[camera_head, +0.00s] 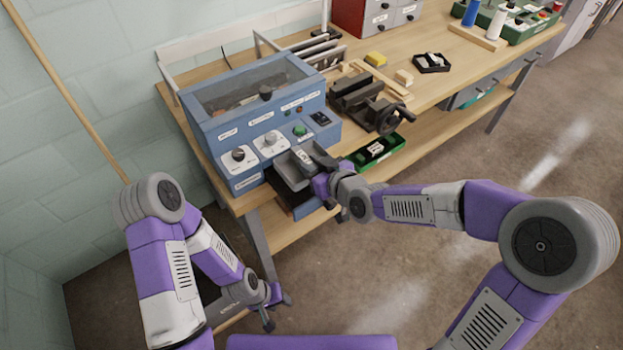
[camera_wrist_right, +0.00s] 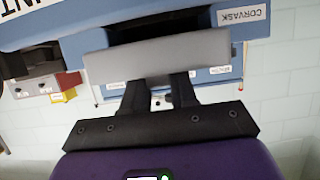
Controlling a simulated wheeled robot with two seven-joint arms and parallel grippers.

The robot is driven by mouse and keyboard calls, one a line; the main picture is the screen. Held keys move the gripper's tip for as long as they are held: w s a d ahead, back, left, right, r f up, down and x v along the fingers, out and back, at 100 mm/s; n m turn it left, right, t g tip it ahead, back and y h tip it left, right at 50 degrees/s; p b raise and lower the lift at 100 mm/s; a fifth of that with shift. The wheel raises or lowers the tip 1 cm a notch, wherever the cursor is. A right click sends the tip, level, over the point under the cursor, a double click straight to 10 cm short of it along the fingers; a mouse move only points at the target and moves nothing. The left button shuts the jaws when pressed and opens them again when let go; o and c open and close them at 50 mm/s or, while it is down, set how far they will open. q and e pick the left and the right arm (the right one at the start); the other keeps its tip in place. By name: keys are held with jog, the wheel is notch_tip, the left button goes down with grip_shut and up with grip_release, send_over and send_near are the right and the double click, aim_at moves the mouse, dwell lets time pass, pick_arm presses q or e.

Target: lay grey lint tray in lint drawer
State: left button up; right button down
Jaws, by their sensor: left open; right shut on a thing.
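The grey lint tray (camera_wrist_right: 160,58) is between the fingers of my right gripper (camera_wrist_right: 160,85) in the right wrist view. In the head view the tray (camera_head: 284,164) is at the front of the blue machine, over the pulled-out lint drawer (camera_head: 306,209). My right gripper (camera_head: 312,158) is shut on the tray and hides part of it. I cannot tell whether the tray touches the drawer. My left gripper (camera_head: 278,309) is open and empty, low down by the bench leg, apart from the drawer.
The blue machine (camera_head: 217,144) with knobs and a green button stands on the wooden bench (camera_head: 432,98). A vise (camera_head: 368,103) and a green bin (camera_head: 378,150) are to the right of the drawer. A wooden pole (camera_head: 62,85) leans at the left wall. Floor in front is clear.

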notch_tip(320, 180, down, 4)
jog(key=shift+f+b, duration=0.2)
jog(key=shift+b, duration=0.4)
jog(key=shift+r, duration=0.1)
jog(key=shift+f+b, duration=0.65)
jog(key=shift+b, duration=0.15)
jog(key=c, duration=0.9)
grip_release()
